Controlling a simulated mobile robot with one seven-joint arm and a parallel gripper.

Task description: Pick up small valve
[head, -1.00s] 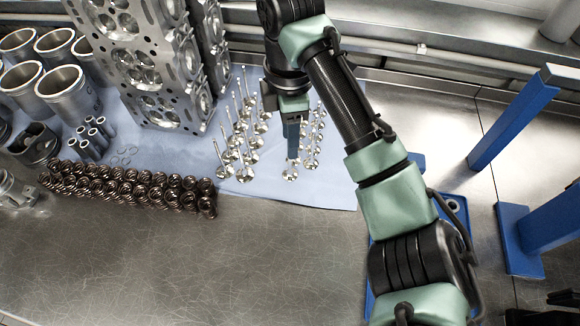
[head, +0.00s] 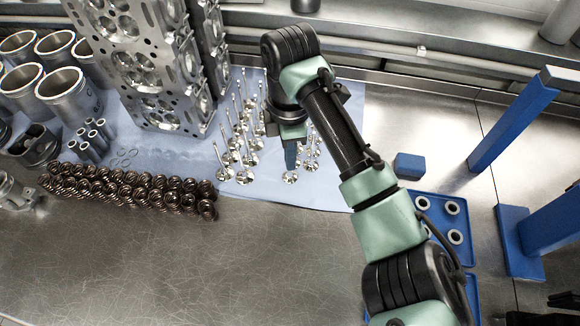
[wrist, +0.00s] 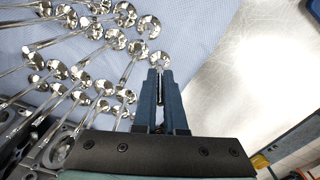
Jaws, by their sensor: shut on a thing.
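My gripper (head: 291,163) points down at the front of the right-hand group of small valves (head: 313,152). Its blue fingers are shut on a small valve, whose shiny round head (head: 290,178) shows just below the fingertips. In the wrist view, the fingers (wrist: 160,80) close around its stem, and its head (wrist: 158,58) shows just beyond the tips. The fingers hide most of the stem. I cannot tell whether the head is clear of the blue cloth.
Larger valves (head: 243,176) stand close on the left on the blue cloth (head: 325,199). Cylinder heads (head: 150,75) rise behind them. Valve springs (head: 130,187) lie at front left. A blue tray (head: 468,222) with rings and a blue block (head: 409,166) are at right. The front bench is clear.

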